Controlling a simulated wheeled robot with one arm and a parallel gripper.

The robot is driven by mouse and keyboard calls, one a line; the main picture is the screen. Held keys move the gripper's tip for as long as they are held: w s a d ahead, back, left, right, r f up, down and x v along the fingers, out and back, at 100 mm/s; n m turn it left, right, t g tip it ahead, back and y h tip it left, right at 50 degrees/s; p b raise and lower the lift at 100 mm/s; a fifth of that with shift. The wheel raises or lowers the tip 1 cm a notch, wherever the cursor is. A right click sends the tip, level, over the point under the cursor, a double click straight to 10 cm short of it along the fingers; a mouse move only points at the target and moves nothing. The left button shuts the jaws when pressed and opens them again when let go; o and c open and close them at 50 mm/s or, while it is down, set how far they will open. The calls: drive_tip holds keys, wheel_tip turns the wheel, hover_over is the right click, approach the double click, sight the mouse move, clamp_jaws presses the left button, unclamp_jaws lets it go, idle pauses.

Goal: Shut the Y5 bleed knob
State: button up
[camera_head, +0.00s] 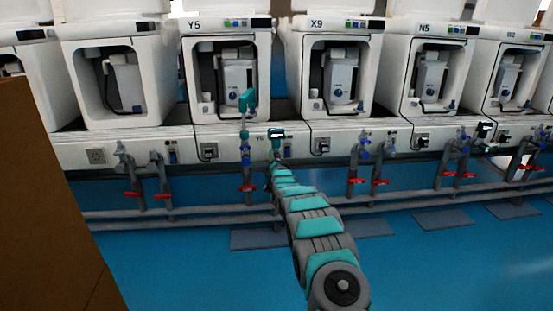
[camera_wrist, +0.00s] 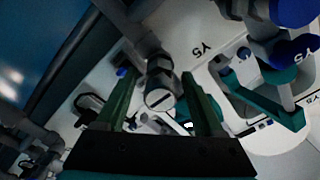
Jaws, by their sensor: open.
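In the wrist view, a short grey round knob (camera_wrist: 160,99) with a dark slot across its face sits on a grey pipe, beside a white panel marked Y5 (camera_wrist: 203,48). I take it for the bleed knob, though no label on the knob itself is readable. My gripper (camera_wrist: 160,74) is open, with one green finger on each side of the knob. A gap shows at both sides, and I cannot tell whether either finger touches. In the head view, my arm reaches to the panel below the Y5 machine (camera_head: 223,115); the knob cannot be made out there.
In the head view, a red valve handle (camera_head: 248,188) is below the Y5 panel. Similar machines stand either side. The blue floor (camera_head: 190,270) is clear in front.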

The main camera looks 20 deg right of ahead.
drive_tip(key=v, duration=0.6)
drive_tip(key=shift+s, duration=0.35)
idle(0.4)
drive_tip(key=s+a+r+n+g+y+p, duration=0.1)
drive_tip(key=s+a+r+n+g, duration=0.15)
drive_tip(key=s+a, duration=0.4)
drive_tip(key=s+a+r+n+g+y+p, duration=0.1)
drive_tip(key=s+a+r+g+p, duration=0.2)
drive_tip(key=s, duration=0.7)
drive_tip(key=s+a+r+n+g+y, duration=0.1)
drive_tip(key=s+a+r+n+g, duration=0.2)
drive_tip(key=s, duration=0.5)
drive_tip(key=s+a+r+n+g+p, duration=0.1)
drive_tip(key=s+a+n+g, duration=0.1)
drive_tip(key=s, duration=1.3)
drive_tip(key=s+a+r+n+g+y+p, duration=0.1)
drive_tip(key=s+a+g, duration=0.4)
drive_tip(key=s, duration=1.1)
drive_tip(key=s+a+r+n+g+y+p, duration=0.1)
drive_tip(key=s+a, duration=0.5)
drive_tip(key=s, duration=1)
drive_tip(key=n+g+p, duration=0.1)
drive_tip(key=n+g, duration=0.1)
drive_tip(key=shift+a+r+g, duration=0.25)
drive_tip(key=shift+a+g, duration=0.1)
drive_tip(key=shift+a, duration=0.05)
